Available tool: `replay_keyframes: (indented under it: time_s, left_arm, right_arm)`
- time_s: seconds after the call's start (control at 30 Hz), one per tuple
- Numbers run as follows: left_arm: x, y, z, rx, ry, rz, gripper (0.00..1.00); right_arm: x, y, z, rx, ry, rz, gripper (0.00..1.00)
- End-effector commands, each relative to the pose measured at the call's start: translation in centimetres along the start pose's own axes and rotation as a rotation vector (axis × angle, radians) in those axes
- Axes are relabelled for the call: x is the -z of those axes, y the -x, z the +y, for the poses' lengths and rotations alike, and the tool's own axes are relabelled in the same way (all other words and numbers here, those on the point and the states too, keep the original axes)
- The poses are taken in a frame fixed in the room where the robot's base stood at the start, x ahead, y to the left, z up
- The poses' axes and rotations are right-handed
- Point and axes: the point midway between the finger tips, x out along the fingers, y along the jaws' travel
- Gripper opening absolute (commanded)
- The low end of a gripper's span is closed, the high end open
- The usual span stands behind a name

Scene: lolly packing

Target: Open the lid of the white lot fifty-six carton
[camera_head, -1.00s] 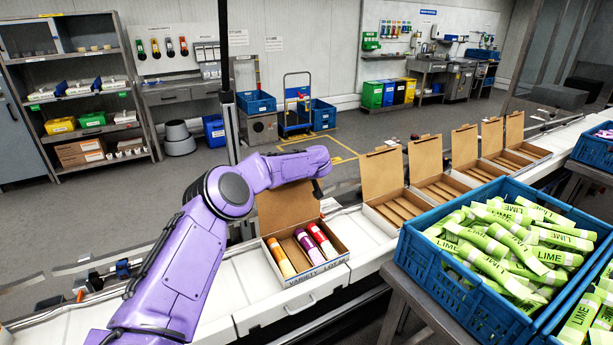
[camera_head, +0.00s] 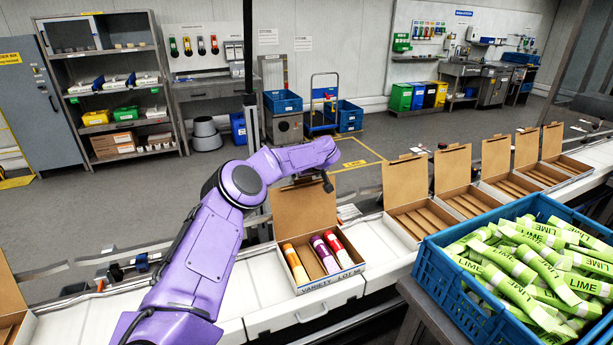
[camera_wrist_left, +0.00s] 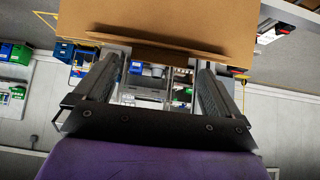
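The white carton (camera_head: 344,280), printed "VARIETY LOT" with a number too small to read surely, sits on the conveyor in the head view. Its brown lid (camera_head: 300,212) stands up at the back, leaning backward. Inside lie an orange tube (camera_head: 296,264), a purple tube (camera_head: 325,255) and a red tube (camera_head: 338,250). My left gripper (camera_head: 328,183) is at the lid's upper right edge. In the left wrist view its two fingers (camera_wrist_left: 160,68) are spread, with brown cardboard (camera_wrist_left: 165,22) just beyond the tips; contact is unclear. My right gripper is not in view.
Several open brown-lidded cartons (camera_head: 407,182) stand along the conveyor to the right. A blue crate (camera_head: 440,277) of green lime tubes stands at front right. Another open carton (camera_head: 10,318) shows at the left edge. Bare white conveyor (camera_head: 262,283) lies left of the carton.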

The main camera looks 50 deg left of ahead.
Motion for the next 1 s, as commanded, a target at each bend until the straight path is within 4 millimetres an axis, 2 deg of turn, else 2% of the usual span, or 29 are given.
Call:
replay_keyframes:
  time_s: [0.27,0.37,0.7,0.83,1.0]
  left_arm:
    - [-0.2,0.3,0.2,-0.003,-0.001,-0.002,1.0]
    - [-0.2,1.6,0.3,-0.006,-0.001,-0.001,1.0]
    - [-0.2,9.0,0.1,-0.004,0.0,0.001,1.0]
    - [-0.1,10.3,0.1,-0.002,-0.001,0.0,1.0]
    - [0.0,10.6,0.1,-0.001,-0.001,-0.001,1.0]
  right_arm:
    - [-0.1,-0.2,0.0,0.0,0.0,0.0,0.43]
    - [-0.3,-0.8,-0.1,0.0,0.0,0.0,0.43]
    - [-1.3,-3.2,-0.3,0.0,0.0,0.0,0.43]
    - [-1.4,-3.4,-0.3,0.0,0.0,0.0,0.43]
    - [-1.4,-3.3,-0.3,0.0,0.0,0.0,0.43]
